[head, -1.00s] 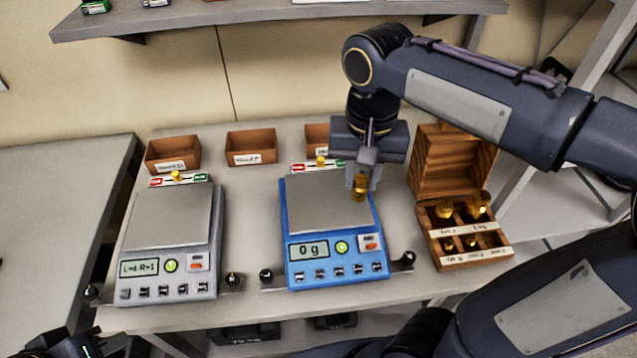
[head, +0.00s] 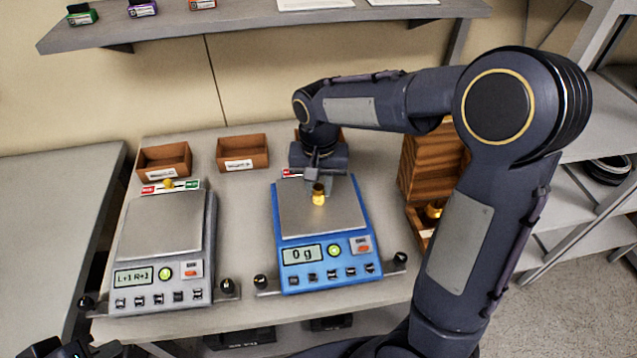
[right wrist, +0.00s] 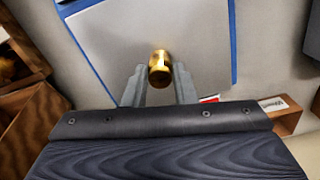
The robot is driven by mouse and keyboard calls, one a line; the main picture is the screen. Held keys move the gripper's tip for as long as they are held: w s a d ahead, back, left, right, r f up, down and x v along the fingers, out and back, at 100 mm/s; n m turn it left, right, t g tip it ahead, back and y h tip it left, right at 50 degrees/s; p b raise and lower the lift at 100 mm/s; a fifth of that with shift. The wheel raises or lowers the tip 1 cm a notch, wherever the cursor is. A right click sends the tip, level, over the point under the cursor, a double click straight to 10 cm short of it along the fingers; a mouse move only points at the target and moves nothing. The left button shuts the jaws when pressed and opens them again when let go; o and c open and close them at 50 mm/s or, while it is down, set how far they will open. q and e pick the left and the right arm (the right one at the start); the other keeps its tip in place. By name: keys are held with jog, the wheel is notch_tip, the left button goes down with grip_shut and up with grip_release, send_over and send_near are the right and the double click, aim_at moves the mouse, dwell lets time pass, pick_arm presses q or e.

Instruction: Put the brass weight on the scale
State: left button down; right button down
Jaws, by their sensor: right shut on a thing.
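The brass weight (head: 318,196) is held between the fingers of my right gripper (head: 316,186), above the pan of the blue scale (head: 330,250). The blue scale's display reads 0 g. In the right wrist view the weight (right wrist: 160,68) sits at the fingertips (right wrist: 158,82), over the grey pan (right wrist: 150,30). A grey scale (head: 165,230) stands to the left, its pan empty and its display reading about L+1 R+1. My left gripper (head: 62,348) shows only in part at the bottom left corner; its fingers are not clear.
A wooden weight box (head: 432,165) with an open lid stands right of the blue scale, partly hidden by my right arm. Small brown bins (head: 243,153) line the back of the table. A shelf (head: 260,22) hangs above. Black knobs stick out beside both scales.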

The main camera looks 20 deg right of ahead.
aim_at(318, 187)
jog(key=c, duration=1.2)
grip_release()
jog(key=shift+f, duration=0.1)
notch_tip(318, 187, up, 12)
jog(key=s+f+n+t+y, duration=0.1)
jog(key=s+f+t, duration=0.1)
jog(key=s, duration=0.4)
jog(key=s+f+n+t+y, duration=0.1)
jog(key=s+f, duration=0.1)
jog(key=s, duration=0.5)
jog(key=s+f+n+t+y, duration=0.1)
jog(key=s+f+t, duration=0.1)
jog(key=s, duration=0.5)
jog(key=shift+a+n+t+y, duration=0.15)
jog(key=shift+n+t+y, duration=0.15)
jog(key=shift+n+y, duration=0.1)
